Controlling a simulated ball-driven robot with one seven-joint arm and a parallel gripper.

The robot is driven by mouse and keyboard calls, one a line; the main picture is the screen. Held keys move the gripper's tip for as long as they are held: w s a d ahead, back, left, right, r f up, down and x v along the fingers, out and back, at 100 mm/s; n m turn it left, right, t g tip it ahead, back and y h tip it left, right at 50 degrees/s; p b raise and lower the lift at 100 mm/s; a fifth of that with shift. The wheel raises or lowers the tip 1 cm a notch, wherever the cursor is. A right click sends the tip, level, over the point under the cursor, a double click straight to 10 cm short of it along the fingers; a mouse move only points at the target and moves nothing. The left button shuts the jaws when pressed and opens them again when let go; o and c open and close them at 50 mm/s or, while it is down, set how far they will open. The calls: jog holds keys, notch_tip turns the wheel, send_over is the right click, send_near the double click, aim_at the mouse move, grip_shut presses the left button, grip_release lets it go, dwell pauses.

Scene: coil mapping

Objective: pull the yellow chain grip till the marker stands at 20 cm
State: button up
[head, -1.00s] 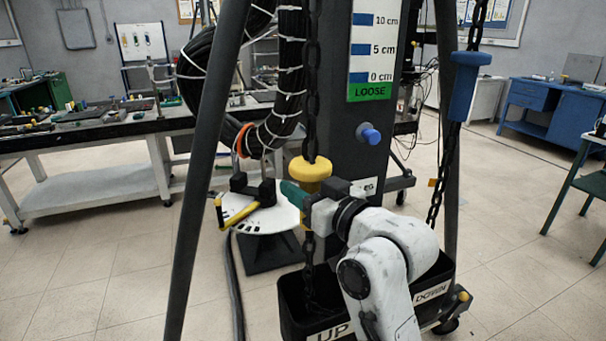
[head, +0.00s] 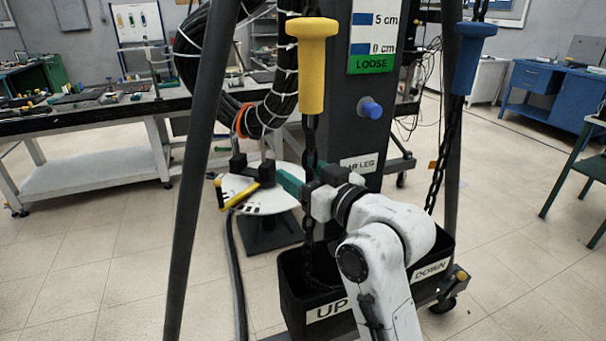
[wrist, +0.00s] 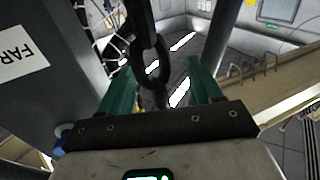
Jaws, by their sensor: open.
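The yellow chain grip (head: 313,68) hangs upright on a dark chain near the top of the head view, beside the column. My gripper (head: 292,180) is well below it, level with the bare chain under the grip. In the wrist view my gripper (wrist: 162,72) is open, its two green fingers apart, with chain links (wrist: 150,45) showing between them; I cannot tell whether they touch. The scale (head: 372,32) shows 0 cm and 5 cm above a green LOOSE band (head: 371,65). No marker is in view; the scale's upper part is cut off.
A blue grip (head: 472,60) hangs on the right chain. A black bin (head: 296,300) labelled UP and DOWN stands below. A blue knob (head: 371,108) sticks out of the column. A dark tripod leg (head: 200,170) is on the left, near a white round plate (head: 262,203).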

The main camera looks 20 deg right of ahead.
jog(key=b+v, duration=0.1)
jog(key=v, duration=0.9)
jog(key=shift+s+d, duration=0.15)
jog(key=shift+s, duration=0.25)
jog(key=s+d+f+m+g+h, duration=0.1)
jog(key=s+f+g, duration=0.4)
jog(key=f, duration=0.6)
jog(key=s+d+f+m+g+h, duration=0.1)
jog(key=s+f+g+h, duration=0.15)
jog(key=s+f, duration=0.55)
jog(key=s+d+f+m+g+h, duration=0.1)
jog(key=s+f+g, duration=0.3)
jog(key=f, duration=0.9)
jog(key=s+d+f+m+g+h, duration=0.1)
jog(key=s+f+g, duration=0.3)
jog(key=s, duration=0.8)
notch_tip(320, 180, down, 2)
jog(key=shift+s+d+f+g, duration=0.1)
jog(key=shift+s+d+g, duration=0.2)
jog(key=shift+d, duration=0.35)
jog(key=shift+w, duration=0.15)
